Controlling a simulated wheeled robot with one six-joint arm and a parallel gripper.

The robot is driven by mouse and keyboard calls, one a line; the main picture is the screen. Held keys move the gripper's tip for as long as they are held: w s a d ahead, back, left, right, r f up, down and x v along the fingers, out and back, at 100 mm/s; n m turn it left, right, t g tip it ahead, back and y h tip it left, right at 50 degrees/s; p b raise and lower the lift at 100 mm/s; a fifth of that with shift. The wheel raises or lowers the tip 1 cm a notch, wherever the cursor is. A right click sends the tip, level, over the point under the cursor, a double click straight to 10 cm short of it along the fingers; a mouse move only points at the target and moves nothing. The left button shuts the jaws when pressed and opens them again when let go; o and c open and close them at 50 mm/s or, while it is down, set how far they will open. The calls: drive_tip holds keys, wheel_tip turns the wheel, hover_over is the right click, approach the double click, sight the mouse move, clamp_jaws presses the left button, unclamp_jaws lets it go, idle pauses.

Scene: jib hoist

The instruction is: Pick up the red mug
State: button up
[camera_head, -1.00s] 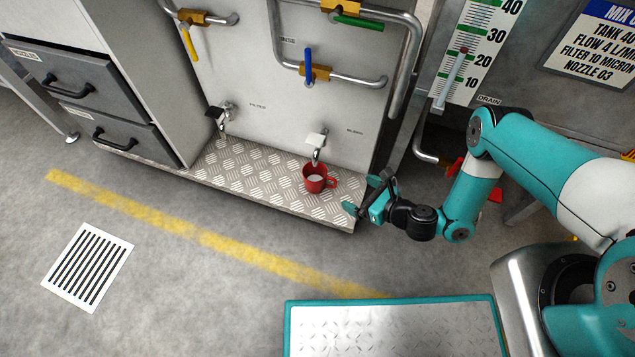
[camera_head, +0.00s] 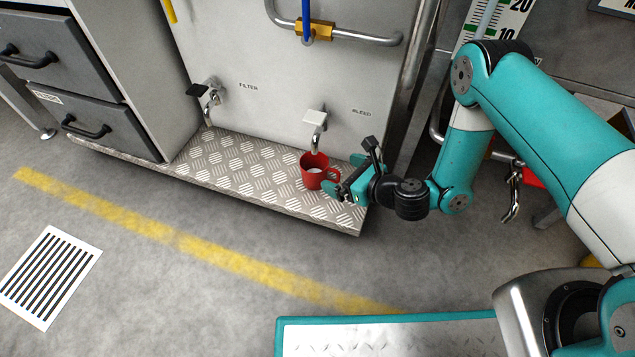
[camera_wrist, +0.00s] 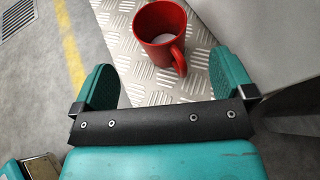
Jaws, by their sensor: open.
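The red mug (camera_head: 314,171) stands upright on the diamond-plate ledge (camera_head: 236,164), under the tap marked BLEED (camera_head: 316,124). In the wrist view the mug (camera_wrist: 158,22) sits ahead of my gripper, a little right of the middle. Its handle (camera_wrist: 179,58) points towards the gripper, and something pale shows inside. My gripper (camera_head: 344,174) is just right of the mug in the head view. Its two teal fingers (camera_wrist: 166,80) are spread apart with nothing between the tips but ledge and the mug's handle side.
A second tap marked FILTER (camera_head: 208,96) is at the left on the panel. Grey drawers (camera_head: 80,107) stand at the far left. A yellow line (camera_head: 200,246) and a floor grate (camera_head: 48,276) lie on the open floor in front of the ledge.

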sight(321, 166)
drive_tip(key=b+x, duration=0.1)
drive_tip(key=x, duration=0.1)
drive_tip(key=shift+w+a+f, duration=0.15)
drive_tip(key=b+x, duration=0.4)
drive_tip(key=shift+a+f, duration=0.15)
drive_tip(key=shift+f, duration=0.1)
drive_tip(key=shift+w+a, duration=0.35)
drive_tip(key=shift+w, duration=0.05)
drive_tip(key=c, duration=1)
drive_tip(key=shift+r, duration=0.1)
